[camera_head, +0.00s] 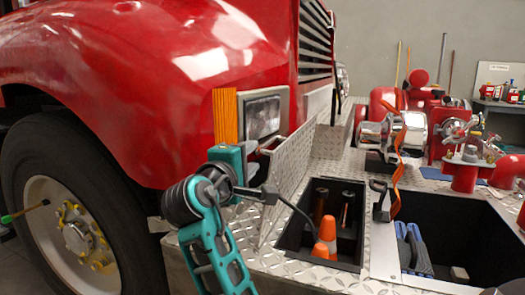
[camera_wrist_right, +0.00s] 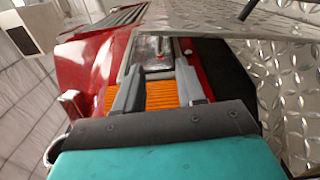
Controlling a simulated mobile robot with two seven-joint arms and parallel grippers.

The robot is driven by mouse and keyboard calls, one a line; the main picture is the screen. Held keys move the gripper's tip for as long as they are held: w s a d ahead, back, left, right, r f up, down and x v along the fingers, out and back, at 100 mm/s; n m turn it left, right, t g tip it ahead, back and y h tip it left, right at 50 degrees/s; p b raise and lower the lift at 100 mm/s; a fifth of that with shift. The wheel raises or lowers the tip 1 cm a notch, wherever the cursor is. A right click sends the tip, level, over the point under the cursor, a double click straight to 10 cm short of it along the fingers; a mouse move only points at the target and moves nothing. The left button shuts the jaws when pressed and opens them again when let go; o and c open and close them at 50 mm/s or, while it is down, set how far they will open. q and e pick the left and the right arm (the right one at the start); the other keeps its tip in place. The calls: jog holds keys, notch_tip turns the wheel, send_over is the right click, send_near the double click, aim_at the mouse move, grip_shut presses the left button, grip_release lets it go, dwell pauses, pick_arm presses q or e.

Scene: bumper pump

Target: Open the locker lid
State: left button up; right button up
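The locker lid (camera_head: 288,172) is a diamond-plate panel on the truck's bumper. It stands steeply raised at the left side of an open locker (camera_head: 345,262). Orange cones (camera_head: 326,238) and dark cylindrical items show inside. My right gripper (camera_head: 258,156) is beside the lid's outer left face, close to the headlight. In the right wrist view, the fingers of this gripper (camera_wrist_right: 162,72) are apart with nothing between them, and a diamond-plate edge (camera_wrist_right: 215,22) passes above and to the right. I cannot tell whether the gripper touches the lid. My left gripper is out of view.
The headlight (camera_head: 263,117) and orange grille light (camera_head: 225,116) are close behind the right gripper. A second open compartment (camera_head: 480,235) lies to the right, with an orange strap (camera_head: 398,165) beside it. Red and chrome pump fittings (camera_head: 405,130) stand farther back.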

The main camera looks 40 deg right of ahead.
aim_at(263, 145)
jog(key=b+x, duration=0.1)
jog(key=x, duration=0.7)
jog(key=shift+c, duration=0.2)
jog(key=c, duration=0.6)
grip_shut()
jog(key=shift+r, duration=0.1)
